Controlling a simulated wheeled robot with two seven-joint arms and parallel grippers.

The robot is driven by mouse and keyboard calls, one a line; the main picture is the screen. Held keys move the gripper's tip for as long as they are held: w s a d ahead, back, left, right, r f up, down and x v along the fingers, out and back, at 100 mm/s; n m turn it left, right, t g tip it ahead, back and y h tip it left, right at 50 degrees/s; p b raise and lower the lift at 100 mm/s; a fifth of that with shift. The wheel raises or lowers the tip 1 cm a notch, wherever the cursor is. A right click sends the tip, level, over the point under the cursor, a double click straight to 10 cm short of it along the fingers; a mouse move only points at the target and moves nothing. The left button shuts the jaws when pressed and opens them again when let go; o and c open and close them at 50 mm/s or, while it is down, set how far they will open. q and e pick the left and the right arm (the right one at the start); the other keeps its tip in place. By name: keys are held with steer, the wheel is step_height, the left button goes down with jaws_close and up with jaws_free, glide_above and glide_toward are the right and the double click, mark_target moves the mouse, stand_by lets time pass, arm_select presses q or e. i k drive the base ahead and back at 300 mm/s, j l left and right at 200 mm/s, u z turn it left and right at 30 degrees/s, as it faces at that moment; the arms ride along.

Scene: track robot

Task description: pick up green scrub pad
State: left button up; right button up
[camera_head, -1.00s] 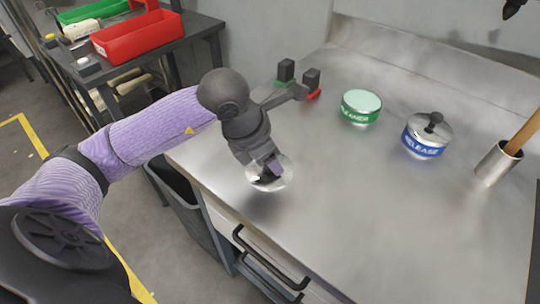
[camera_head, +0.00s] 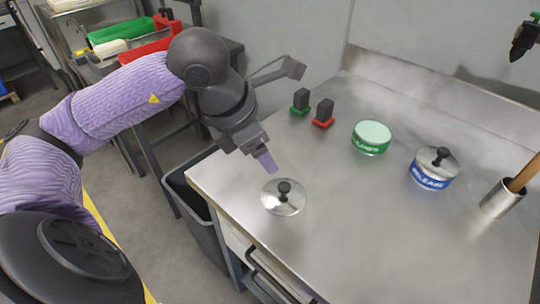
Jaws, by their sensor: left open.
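The green scrub pad (camera_head: 301,106) is a small pad with a dark block grip on top. It sits near the back left of the steel bench. A similar red pad (camera_head: 323,121) stands just right of it. My left gripper (camera_head: 264,160) is open and points down over the bench's left side, in front of the pads and apart from them. One purple-grey fingertip shows; the other is hidden. A round metal lid with a black knob (camera_head: 283,198) lies on the bench just below the gripper in the picture. My right gripper is not in view.
An open green tin (camera_head: 371,144) stands right of the pads. A blue lidded tin (camera_head: 433,172) and a metal cup with a wooden handle (camera_head: 501,197) stand farther right. A dark fitting (camera_head: 523,42) hangs at upper right. A grey bin (camera_head: 200,205) stands left of the steel bench (camera_head: 350,225).

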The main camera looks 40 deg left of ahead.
mark_target(302, 97)
steer(key=k, duration=1)
